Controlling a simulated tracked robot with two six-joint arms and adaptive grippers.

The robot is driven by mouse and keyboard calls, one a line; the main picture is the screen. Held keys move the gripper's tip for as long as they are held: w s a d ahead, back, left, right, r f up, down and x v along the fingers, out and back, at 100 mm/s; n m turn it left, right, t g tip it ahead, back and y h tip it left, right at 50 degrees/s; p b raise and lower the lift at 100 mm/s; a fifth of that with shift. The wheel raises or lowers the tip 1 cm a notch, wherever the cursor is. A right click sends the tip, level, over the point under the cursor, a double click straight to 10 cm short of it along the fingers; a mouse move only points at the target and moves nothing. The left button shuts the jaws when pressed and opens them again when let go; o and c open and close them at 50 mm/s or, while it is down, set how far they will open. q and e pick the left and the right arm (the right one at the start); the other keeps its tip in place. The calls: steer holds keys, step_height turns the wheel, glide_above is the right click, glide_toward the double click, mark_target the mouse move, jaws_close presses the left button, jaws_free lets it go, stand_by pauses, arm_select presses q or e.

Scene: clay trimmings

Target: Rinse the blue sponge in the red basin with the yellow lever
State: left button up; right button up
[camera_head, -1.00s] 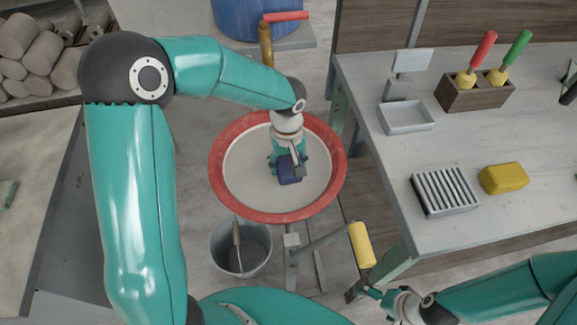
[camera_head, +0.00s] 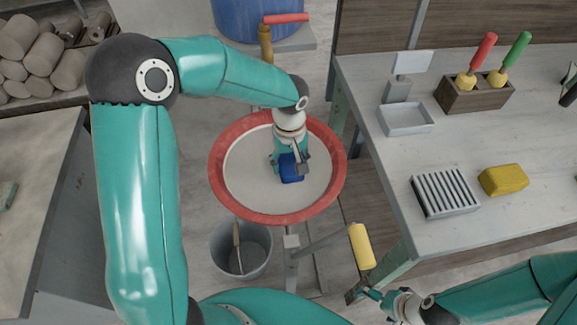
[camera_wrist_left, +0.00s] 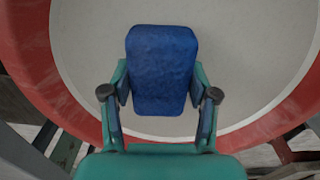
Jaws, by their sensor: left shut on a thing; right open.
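The red basin (camera_head: 217,170) has a red rim and a pale grey inside; I cannot tell whether it holds water. My left gripper (camera_head: 290,166) reaches down over the basin, shut on the blue sponge (camera_head: 292,172). In the left wrist view the sponge (camera_wrist_left: 162,70) sits between the fingers of the left gripper (camera_wrist_left: 160,98), with the basin's pale inside behind it. The yellow lever (camera_head: 361,245) is a yellow grip on a grey arm at the basin's front right. My right gripper (camera_head: 376,295) is open and empty, just below the lever and apart from it.
A grey bucket (camera_head: 258,262) stands on the floor below the basin. A red-handled tap (camera_head: 286,17) is behind it. The right bench (camera_head: 440,145) holds a ribbed block (camera_head: 444,192), a yellow sponge (camera_head: 503,179), a shallow tray (camera_head: 406,118) and a wooden tool holder (camera_head: 478,94).

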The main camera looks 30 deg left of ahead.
mark_target(290, 161)
arm_select(q)
steer(key=shift+r+p, duration=2.7)
steer(key=shift+r, duration=1.8)
steer(key=shift+f, duration=0.1)
